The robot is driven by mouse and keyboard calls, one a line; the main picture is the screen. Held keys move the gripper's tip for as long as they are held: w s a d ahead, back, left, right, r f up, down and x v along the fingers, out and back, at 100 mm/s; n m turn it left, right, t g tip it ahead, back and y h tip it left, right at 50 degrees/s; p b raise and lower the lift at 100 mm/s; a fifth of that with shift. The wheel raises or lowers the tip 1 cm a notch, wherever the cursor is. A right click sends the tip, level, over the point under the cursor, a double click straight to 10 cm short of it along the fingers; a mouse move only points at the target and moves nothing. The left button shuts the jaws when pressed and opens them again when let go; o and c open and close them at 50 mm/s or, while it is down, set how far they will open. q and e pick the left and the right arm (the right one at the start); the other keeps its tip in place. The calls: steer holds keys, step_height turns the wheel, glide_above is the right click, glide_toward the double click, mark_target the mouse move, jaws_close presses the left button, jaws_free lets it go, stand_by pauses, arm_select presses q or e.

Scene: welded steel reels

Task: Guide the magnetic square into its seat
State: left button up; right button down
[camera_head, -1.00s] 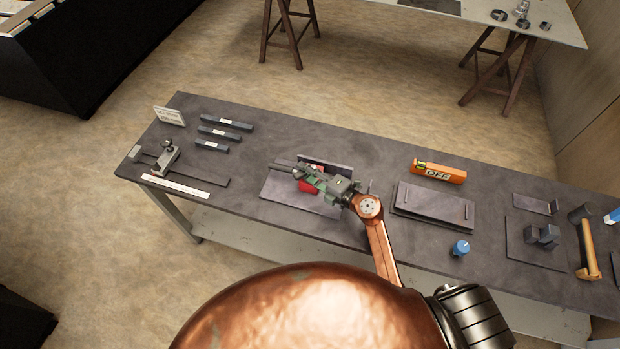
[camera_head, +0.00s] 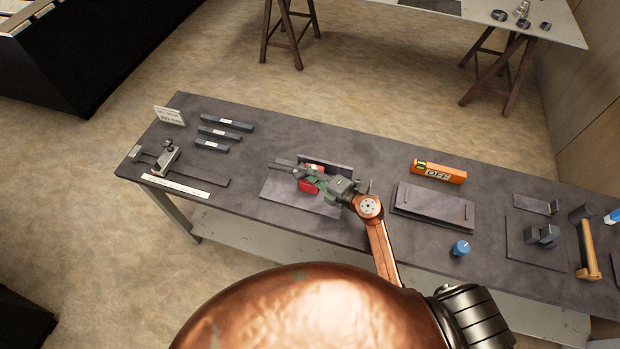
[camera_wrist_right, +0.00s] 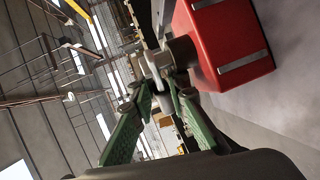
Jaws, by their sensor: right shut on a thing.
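The magnetic square is a red block (camera_head: 308,187) with grey strips, on or just above a flat steel plate (camera_head: 278,193) in the middle of the workbench. An upright steel piece (camera_head: 330,168) stands behind it. My right gripper (camera_head: 305,175) is over the block. In the right wrist view the red block (camera_wrist_right: 222,42) is large at the upper right, and the green fingers (camera_wrist_right: 165,80) are shut on a grey round knob on its side. The gripper hides part of the block and the joint with the plate. My left gripper is not in view.
A stacked plate with handles (camera_head: 432,208), an orange box marked OFF (camera_head: 438,172) and a blue-topped item (camera_head: 460,248) are right of the arm. Several dark bars (camera_head: 220,135) and a clamp-like tool (camera_head: 168,157) lie left.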

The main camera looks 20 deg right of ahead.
steer(key=shift+r, duration=0.1)
steer(key=shift+r, duration=0.1)
steer(key=shift+r, duration=0.2)
step_height(320, 180, up, 3)
steer(key=shift+s+r+p, duration=0.1)
steer(key=shift+p, duration=0.55)
steer(key=s+a+r+p, duration=0.2)
steer(key=s+r, duration=0.7)
steer(key=s, duration=0.4)
steer(key=shift+s+a+r+p, duration=0.2)
steer(key=shift+s+a+p, duration=0.05)
steer(key=shift+a+p, duration=0.1)
